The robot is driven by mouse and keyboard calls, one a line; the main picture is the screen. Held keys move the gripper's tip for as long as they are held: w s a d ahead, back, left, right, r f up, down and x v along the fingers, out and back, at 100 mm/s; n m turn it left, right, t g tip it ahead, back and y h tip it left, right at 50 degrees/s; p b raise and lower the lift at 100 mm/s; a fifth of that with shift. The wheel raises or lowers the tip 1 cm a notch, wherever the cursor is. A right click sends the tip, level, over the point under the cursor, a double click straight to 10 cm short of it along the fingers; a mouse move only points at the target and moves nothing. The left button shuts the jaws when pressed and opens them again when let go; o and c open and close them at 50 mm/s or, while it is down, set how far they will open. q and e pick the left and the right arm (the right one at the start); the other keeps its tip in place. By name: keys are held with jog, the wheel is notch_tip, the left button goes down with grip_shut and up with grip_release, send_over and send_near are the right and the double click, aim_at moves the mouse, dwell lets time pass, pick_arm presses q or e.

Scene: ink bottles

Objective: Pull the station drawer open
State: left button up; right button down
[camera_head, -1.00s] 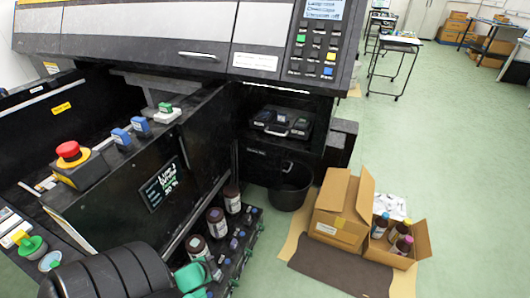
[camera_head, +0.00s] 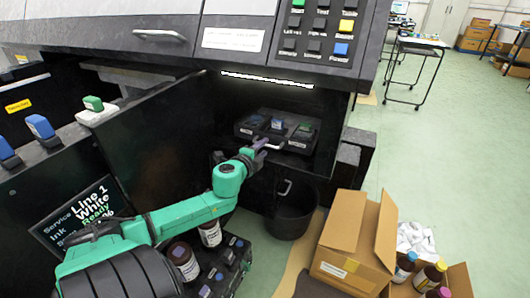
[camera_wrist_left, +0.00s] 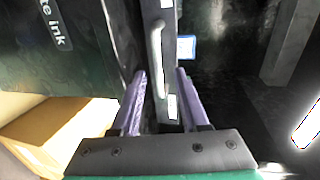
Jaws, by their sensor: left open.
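The station drawer (camera_head: 240,131) is a dark tray in the machine's recess, holding dark cartridges with blue and green marks. A pale bar handle (camera_wrist_left: 157,50) on its front shows in the left wrist view. My left gripper (camera_head: 263,146), on a green arm, is at the drawer front in the head view, partly covering the handle. In the left wrist view the two purple fingers of the gripper (camera_wrist_left: 162,92) are apart. The handle lies between the lines of the fingers, near their tips; I cannot tell whether they touch it. My right gripper is not in view.
A black bin (camera_head: 291,215) stands below the drawer, with a small handle (camera_head: 285,188) on the panel by it. Brown bottles (camera_head: 183,260) stand beneath my left arm. An open cardboard box (camera_head: 345,262) is at the right.

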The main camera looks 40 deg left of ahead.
pick_arm(q)
jog(key=shift+x, duration=1.1)
grip_shut()
jog(key=shift+f, duration=0.1)
dwell(0.5)
